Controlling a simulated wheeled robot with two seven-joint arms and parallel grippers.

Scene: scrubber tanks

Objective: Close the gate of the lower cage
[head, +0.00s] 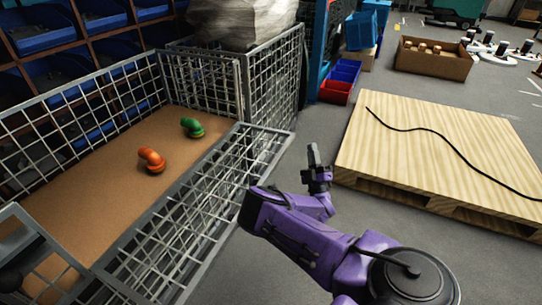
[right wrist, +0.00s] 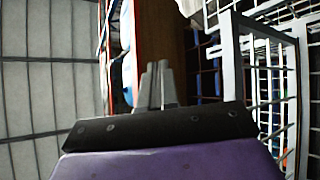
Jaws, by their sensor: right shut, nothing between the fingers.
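The lower cage (head: 20,118) is a grey wire-mesh box with a brown floor, on the left of the head view. Its long mesh panel on my side, seemingly the gate (head: 205,205), runs from bottom left to the middle; I cannot tell its exact tilt. An orange pipe elbow (head: 152,160) and a green one (head: 192,127) lie inside. My right gripper (head: 314,155) is shut and empty, fingers up, right of the panel and apart from it. In the right wrist view its fingers (right wrist: 158,85) are together, with grey mesh (right wrist: 265,85) to the right. My left gripper is not in view.
A wooden pallet (head: 440,140) with a black cable (head: 440,138) lies right of my right gripper. A plastic-wrapped load (head: 235,20) sits behind the cage. Blue and red bins (head: 337,90) and a cardboard box (head: 433,60) stand farther back. Grey floor is free between cage and pallet.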

